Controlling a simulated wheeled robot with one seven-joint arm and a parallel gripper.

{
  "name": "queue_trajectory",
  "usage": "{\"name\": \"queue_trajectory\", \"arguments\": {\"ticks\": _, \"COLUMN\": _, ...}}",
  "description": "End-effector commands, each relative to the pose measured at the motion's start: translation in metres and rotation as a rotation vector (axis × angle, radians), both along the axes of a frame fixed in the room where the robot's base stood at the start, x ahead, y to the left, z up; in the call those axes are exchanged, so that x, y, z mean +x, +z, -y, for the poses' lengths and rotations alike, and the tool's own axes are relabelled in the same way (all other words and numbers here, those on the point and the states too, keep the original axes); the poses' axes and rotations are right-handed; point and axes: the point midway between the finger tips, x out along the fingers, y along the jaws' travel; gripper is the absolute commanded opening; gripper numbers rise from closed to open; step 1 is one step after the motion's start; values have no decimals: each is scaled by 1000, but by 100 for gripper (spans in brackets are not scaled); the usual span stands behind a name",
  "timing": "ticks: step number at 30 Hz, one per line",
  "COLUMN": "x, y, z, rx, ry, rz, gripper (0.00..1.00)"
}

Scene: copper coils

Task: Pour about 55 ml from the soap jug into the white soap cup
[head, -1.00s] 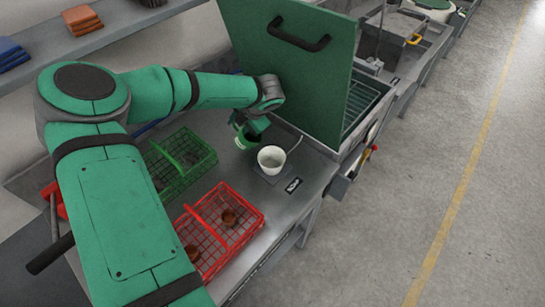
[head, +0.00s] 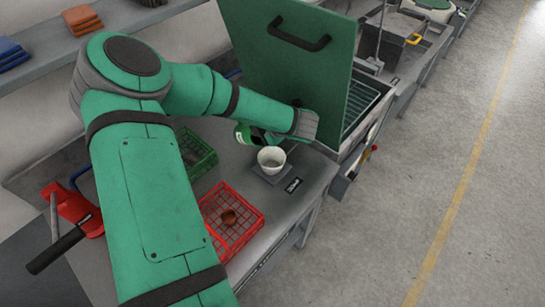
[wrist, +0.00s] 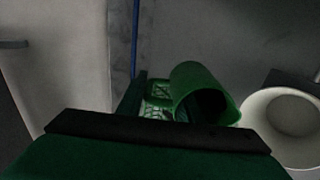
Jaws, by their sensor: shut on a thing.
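The green soap jug (head: 243,134) is held by my gripper (wrist: 158,100), which is shut on it. In the head view the jug is partly hidden by my wrist. In the wrist view the jug (wrist: 198,82) is tilted, with its dark mouth and lip toward the cup on the right. The white soap cup (head: 271,160) stands upright on a square grey plate (head: 270,176), just right of and below the jug. The cup (wrist: 283,120) also shows at the right edge of the wrist view. I cannot make out any stream or the level in the cup.
A raised green lid (head: 300,60) with a black handle stands close behind my wrist. A red wire basket (head: 248,215) with a brown piece lies in front, and a green basket (head: 205,160) is partly behind my arm. A small display (head: 293,185) sits beside the plate.

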Motion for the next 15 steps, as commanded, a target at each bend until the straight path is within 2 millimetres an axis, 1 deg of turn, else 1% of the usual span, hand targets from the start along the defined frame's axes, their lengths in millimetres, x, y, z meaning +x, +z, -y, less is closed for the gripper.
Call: {"name": "queue_trajectory", "arguments": {"ticks": 15, "x": -3, "y": 9, "z": 5, "rx": 81, "ry": -2, "rz": 58, "gripper": 0}}
